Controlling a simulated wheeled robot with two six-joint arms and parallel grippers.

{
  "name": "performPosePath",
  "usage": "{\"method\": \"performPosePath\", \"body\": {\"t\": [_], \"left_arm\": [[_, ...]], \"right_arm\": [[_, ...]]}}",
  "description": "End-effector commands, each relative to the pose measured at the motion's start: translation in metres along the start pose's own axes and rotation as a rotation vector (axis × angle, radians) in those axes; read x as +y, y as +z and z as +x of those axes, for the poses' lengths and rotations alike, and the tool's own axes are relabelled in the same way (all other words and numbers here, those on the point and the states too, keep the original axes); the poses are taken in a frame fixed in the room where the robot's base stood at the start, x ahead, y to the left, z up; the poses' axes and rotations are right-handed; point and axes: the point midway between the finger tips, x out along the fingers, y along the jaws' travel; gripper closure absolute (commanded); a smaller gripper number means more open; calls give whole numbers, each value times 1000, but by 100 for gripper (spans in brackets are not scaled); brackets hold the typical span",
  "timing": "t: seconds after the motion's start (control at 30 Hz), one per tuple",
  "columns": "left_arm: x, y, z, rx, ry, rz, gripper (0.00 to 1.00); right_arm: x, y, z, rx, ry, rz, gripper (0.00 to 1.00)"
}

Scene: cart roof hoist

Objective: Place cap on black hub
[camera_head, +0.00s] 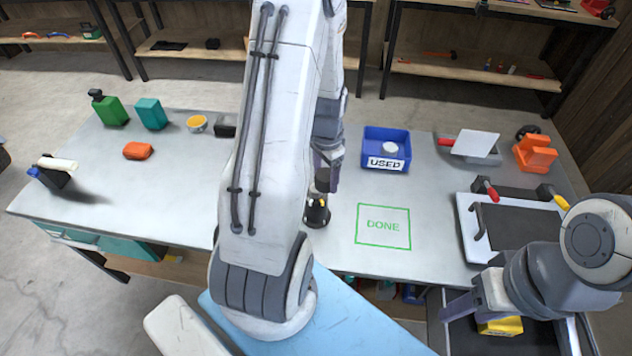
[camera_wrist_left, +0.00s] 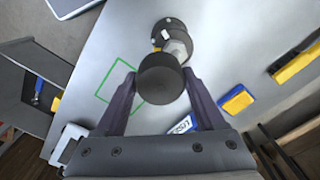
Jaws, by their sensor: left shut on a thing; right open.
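My left gripper (camera_head: 325,178) is shut on a black round cap (camera_wrist_left: 160,78), held between its two fingers in the left wrist view. The black hub (camera_head: 317,214) stands upright on the table, left of the green DONE square (camera_head: 383,226). The cap is over the hub in the head view; the hub (camera_wrist_left: 168,28) shows partly behind the cap in the left wrist view, with a pale metal part between. I cannot tell whether cap and hub touch. My right gripper (camera_head: 466,303) is open at the lower right, by an open drawer with a yellow box (camera_head: 500,326).
A blue USED bin (camera_head: 386,150) with a white piece stands behind the DONE square. A dark-topped tray (camera_head: 470,240) and orange holder (camera_head: 535,153) are at right. The DONE square is empty.

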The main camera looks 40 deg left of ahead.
Motion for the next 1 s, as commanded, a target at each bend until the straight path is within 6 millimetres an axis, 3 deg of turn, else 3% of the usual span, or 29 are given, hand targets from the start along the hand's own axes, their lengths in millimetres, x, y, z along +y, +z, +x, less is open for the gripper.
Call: {"method": "performPosePath", "body": {"t": [0.2, 0.6, 1.0], "left_arm": [[-24, 12, 15, 0, 0, -1, 91], [-25, 12, 55, 0, 1, 0, 91], [-25, 12, 62, 1, -1, 0, 91]], "right_arm": [[0, 0, -7, 0, 0, 1, 48], [-1, -1, -18, 0, 0, 1, 48], [-1, -1, -13, 0, 0, 1, 48]]}}
